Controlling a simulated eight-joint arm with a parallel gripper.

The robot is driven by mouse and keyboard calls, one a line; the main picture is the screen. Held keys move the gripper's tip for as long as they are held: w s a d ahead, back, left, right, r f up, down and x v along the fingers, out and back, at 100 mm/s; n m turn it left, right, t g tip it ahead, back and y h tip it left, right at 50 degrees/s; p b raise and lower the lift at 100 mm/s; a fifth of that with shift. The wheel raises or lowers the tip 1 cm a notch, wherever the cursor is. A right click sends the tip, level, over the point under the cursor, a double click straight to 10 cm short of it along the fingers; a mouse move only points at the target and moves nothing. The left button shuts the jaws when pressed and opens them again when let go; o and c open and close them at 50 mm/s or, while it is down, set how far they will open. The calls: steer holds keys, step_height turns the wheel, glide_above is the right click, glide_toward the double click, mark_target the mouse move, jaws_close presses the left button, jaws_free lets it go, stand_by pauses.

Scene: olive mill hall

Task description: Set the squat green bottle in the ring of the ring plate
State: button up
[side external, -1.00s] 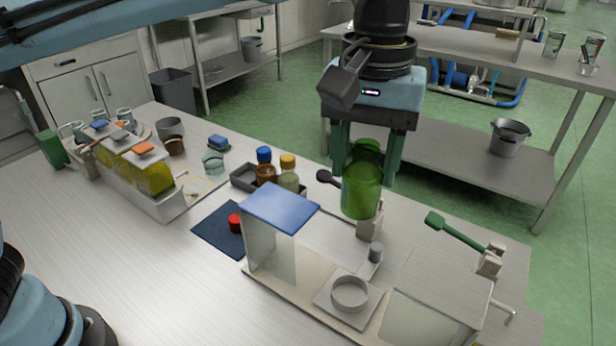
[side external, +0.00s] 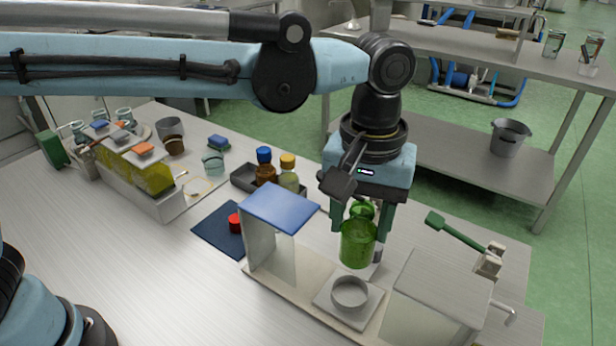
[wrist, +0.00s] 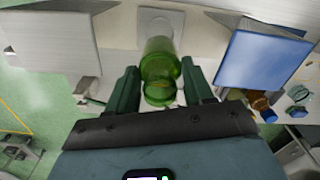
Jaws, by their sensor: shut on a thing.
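The squat green bottle (side external: 358,246) is see-through green glass and hangs upright in my gripper (side external: 362,222). My gripper is shut on its upper part, with a green finger on each side. The bottle is above the ring plate (side external: 327,300), a pale square plate with a raised round ring (side external: 349,293). In the side view the bottle's base shows just above and a little behind the ring, apart from it. In the wrist view the bottle (wrist: 160,65) sits between the two fingers (wrist: 160,92), and its far end covers part of the plate (wrist: 178,20).
A stand with a blue top (side external: 280,207) is left of the ring plate, and a grey-topped box (side external: 442,283) is right of it. Brown and yellow-capped bottles (side external: 288,178) stand in a dark tray behind. A green-handled tool (side external: 455,230) lies at the right.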

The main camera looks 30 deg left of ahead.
mark_target(355, 259)
steer(key=shift+f, duration=3.45)
steer(key=shift+f, duration=0.7)
steer(key=shift+f, duration=0.45)
steer(key=shift+f, duration=0.2)
steer(key=shift+f, duration=0.25)
steer(key=o, duration=1.2)
steer(key=shift+c, duration=0.2)
